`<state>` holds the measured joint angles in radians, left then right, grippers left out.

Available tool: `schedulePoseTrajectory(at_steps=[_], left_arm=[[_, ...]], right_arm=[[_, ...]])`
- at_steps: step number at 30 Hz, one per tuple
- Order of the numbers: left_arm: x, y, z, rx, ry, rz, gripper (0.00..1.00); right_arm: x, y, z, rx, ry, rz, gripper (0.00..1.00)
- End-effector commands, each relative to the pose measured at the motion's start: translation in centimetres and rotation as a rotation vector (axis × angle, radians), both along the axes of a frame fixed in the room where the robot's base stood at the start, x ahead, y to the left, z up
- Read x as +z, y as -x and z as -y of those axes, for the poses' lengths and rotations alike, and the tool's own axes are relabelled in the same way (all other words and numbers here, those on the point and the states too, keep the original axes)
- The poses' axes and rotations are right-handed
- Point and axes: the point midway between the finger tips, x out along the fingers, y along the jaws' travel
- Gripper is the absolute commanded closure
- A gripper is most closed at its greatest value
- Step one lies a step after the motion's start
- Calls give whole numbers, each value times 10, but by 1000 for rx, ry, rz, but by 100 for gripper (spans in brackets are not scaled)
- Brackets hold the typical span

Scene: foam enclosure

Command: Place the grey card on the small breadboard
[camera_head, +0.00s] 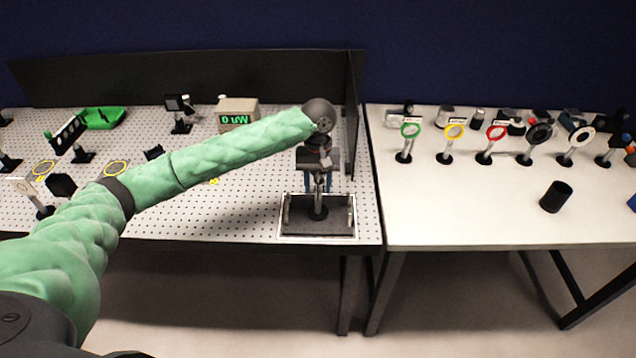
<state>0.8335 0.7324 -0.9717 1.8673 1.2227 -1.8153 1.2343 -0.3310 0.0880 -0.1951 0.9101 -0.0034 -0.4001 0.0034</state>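The small breadboard (290,228) is a dark square plate with a pale rim and handles at its sides, at the front right corner of the perforated table. A post on a round dark base (318,212) stands upright on it, within its rim. My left gripper (319,184) points down over this post from above, with blue-tipped fingers on either side of it. A grey shape at the post's top is mostly hidden by my wrist; I cannot tell whether it is the grey card or part of my gripper. Whether the fingers touch the post is unclear. My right gripper is out of view.
The perforated table (240,205) holds a green tray (101,117), a display box (238,112) and several mounted optics. A black panel (190,80) backs it. The white table (460,205) at right has ringed posts and a black cup (555,197); its front left is clear.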

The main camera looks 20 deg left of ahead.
Motion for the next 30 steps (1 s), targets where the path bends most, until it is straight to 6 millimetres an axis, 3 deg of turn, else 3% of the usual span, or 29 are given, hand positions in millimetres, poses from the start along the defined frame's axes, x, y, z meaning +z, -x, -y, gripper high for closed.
schedulePoseTrajectory(at_steps=[11, 18, 30], left_arm=[[9, -2, 0, -1, 1, 2, 61], [48, -9, -2, 0, 3, 6, 61], [109, -17, -4, 0, 0, 3, 61]], right_arm=[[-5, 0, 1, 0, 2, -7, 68], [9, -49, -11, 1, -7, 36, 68], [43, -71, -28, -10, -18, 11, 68]])
